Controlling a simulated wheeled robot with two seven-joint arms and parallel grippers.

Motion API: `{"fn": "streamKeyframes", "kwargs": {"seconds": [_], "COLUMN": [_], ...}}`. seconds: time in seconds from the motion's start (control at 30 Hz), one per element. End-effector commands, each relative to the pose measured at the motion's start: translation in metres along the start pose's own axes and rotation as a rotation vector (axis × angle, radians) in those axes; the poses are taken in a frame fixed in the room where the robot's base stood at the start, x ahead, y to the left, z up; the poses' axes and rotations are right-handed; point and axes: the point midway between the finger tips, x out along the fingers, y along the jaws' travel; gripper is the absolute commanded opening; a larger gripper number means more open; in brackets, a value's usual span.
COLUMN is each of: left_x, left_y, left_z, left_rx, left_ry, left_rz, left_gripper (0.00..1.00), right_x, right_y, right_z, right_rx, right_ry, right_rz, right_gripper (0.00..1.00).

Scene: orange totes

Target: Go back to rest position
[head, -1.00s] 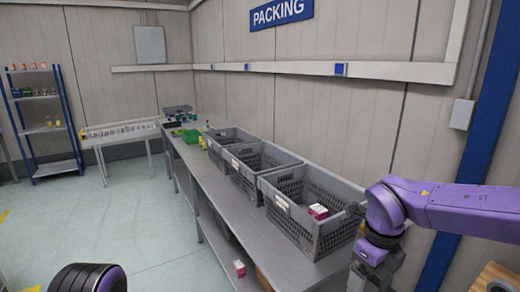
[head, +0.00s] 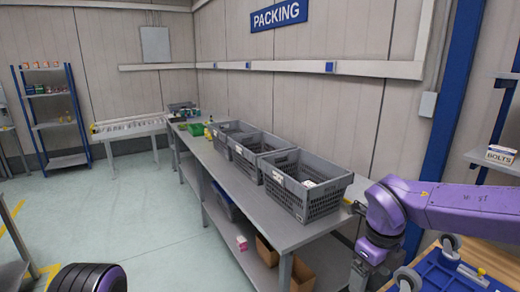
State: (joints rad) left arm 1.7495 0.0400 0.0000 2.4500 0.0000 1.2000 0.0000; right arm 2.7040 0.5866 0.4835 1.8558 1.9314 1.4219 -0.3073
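My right arm comes in from the right as purple links. My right gripper (head: 362,276) shows at its lower end, below the purple wrist, partly cut off by the bottom edge, and its fingers cannot be made out. It is to the right of the nearest grey crate (head: 312,207), apart from it. A white-topped item (head: 309,184) lies inside that crate, mostly hidden by the crate wall. Of my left arm only a dark and purple rounded link shows at the bottom left; the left gripper is out of view.
A long grey table (head: 235,188) carries two more grey crates (head: 258,158), (head: 228,140) and a green bin (head: 196,130). Cardboard boxes and a pink box (head: 242,243) sit on its lower shelf. A blue cart (head: 450,274) stands at lower right.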

Motion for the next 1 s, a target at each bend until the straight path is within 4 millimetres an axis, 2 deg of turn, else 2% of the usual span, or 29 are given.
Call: {"fn": "streamKeyframes", "kwargs": {"seconds": [0.33, 0.47, 0.57, 0.67, 0.77, 0.8, 0.9, 1.0], "left_x": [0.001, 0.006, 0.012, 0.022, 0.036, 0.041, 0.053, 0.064], "left_y": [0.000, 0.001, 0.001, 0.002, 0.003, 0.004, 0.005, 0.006], "left_z": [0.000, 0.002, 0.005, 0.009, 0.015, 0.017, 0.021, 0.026], "left_rx": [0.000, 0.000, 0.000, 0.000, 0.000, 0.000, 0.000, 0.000], "left_ry": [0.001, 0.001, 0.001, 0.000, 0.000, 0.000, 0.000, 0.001], "left_rz": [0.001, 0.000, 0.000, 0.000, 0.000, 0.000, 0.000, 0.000], "left_gripper": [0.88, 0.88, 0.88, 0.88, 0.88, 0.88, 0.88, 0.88], "right_x": [0.018, 0.046, 0.079, 0.129, 0.198, 0.226, 0.288, 0.343], "right_y": [-0.043, -0.063, -0.075, -0.080, -0.068, -0.058, -0.026, 0.010], "right_z": [-0.004, -0.010, -0.016, -0.026, -0.042, -0.052, -0.081, -0.120], "right_rx": [-0.109, -0.220, -0.355, -0.576, -0.891, -1.022, -1.325, -1.584], "right_ry": [0.001, 0.046, 0.099, 0.166, 0.228, 0.242, 0.255, 0.250], "right_rz": [-0.293, -0.459, -0.593, -0.727, -0.813, -0.822, -0.793, -0.705], "right_gripper": [0.88, 0.88, 0.88, 0.88, 0.88, 0.88, 0.88, 0.88]}}
